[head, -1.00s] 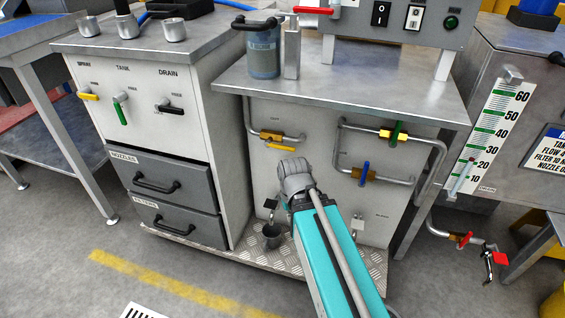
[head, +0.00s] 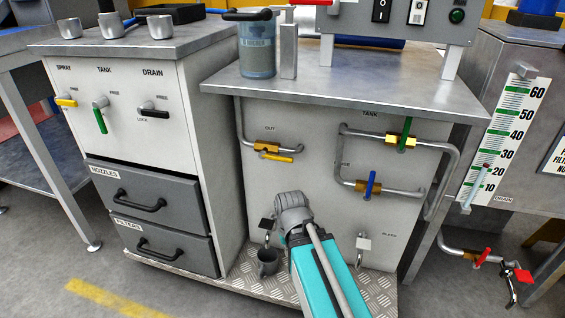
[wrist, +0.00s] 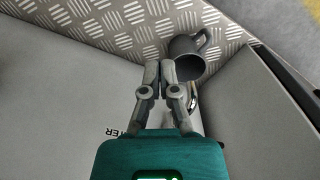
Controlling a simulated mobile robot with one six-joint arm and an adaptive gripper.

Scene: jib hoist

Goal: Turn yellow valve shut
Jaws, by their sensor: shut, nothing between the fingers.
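A brass valve with a yellow lever (head: 277,157) sits on the pipe under the "OUT" label, on the front panel of the middle bench. The lever lies roughly along the horizontal pipe. Another yellow lever (head: 66,102) is under "SPRAY" on the left cabinet. My arm reaches in below the piped valves; its grey wrist joint (head: 292,212) is below the yellow valve and my fingers are hidden in the head view. In the wrist view my gripper (wrist: 160,68) is shut and empty, pointing toward a grey mug (wrist: 187,62). No yellow valve shows there.
Green (head: 403,132) and blue (head: 371,183) levers are on the pipes to the right. The mug (head: 267,262) stands on the tread-plate shelf (head: 380,292), below a small tap. The bench top (head: 350,90) overhangs the panel. A red-handled valve (head: 482,257) is at lower right.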

